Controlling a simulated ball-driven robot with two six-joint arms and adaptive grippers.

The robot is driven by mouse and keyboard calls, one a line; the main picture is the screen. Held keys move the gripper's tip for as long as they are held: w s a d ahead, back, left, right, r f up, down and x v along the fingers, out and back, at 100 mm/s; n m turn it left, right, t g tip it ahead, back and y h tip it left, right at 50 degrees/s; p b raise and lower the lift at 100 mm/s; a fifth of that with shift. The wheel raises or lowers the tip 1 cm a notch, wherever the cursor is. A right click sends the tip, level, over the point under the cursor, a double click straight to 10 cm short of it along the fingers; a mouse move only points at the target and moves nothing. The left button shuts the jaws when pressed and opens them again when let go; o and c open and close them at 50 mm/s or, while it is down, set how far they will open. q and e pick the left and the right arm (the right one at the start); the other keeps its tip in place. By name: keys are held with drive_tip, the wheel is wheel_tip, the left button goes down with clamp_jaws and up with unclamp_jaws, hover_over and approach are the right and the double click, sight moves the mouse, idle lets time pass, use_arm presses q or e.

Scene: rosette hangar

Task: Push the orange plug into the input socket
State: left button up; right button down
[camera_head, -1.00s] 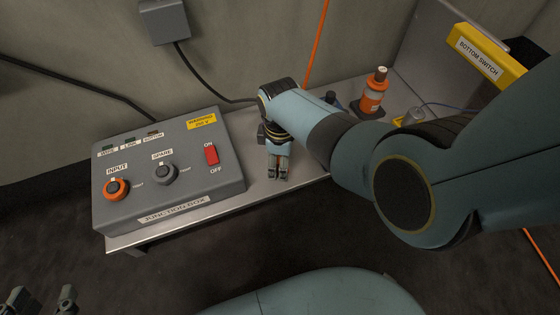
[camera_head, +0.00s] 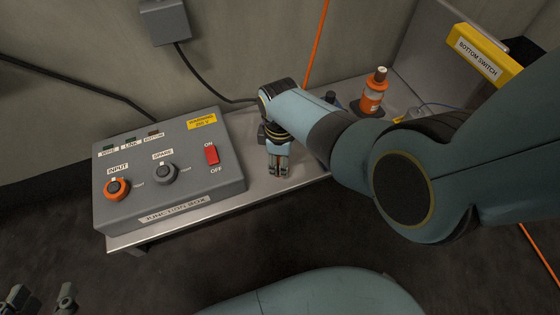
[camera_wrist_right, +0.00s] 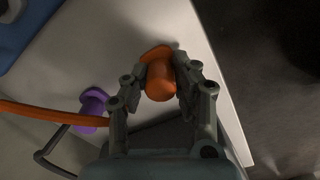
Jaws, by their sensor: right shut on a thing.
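The orange plug (camera_wrist_right: 160,82) is between the fingers of my right gripper in the right wrist view, and the gripper is shut on it. In the head view my right gripper (camera_head: 278,173) points down over the grey bench, right of the junction box (camera_head: 225,176). The plug cannot be made out there. The input socket (camera_head: 116,188), with an orange ring, is on the left of the box's sloped top, well apart from my right gripper. My left gripper (camera_head: 41,300) is at the bottom left corner, empty, its fingers spread apart.
A grey spare socket (camera_head: 165,173) and a red switch (camera_head: 211,154) are on the box. In the right wrist view a purple plug (camera_wrist_right: 92,108) and an orange cable (camera_wrist_right: 50,114) lie nearby. An orange bottle (camera_head: 373,94) and a yellow bottom switch sign (camera_head: 480,56) are at the right.

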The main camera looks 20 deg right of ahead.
use_arm(q)
drive_tip(key=shift+r, duration=0.15)
use_arm(e)
drive_tip(key=shift+r, duration=0.15)
use_arm(q)
wheel_tip(320, 180, up, 6)
drive_tip(key=w+p, duration=0.1)
drive_tip(key=p, duration=0.4)
drive_tip(key=shift+w+r+t, duration=0.15)
drive_tip(key=shift+w+t, duration=0.2)
drive_tip(key=shift+t, duration=0.05)
use_arm(e)
drive_tip(key=shift+r, duration=2.9)
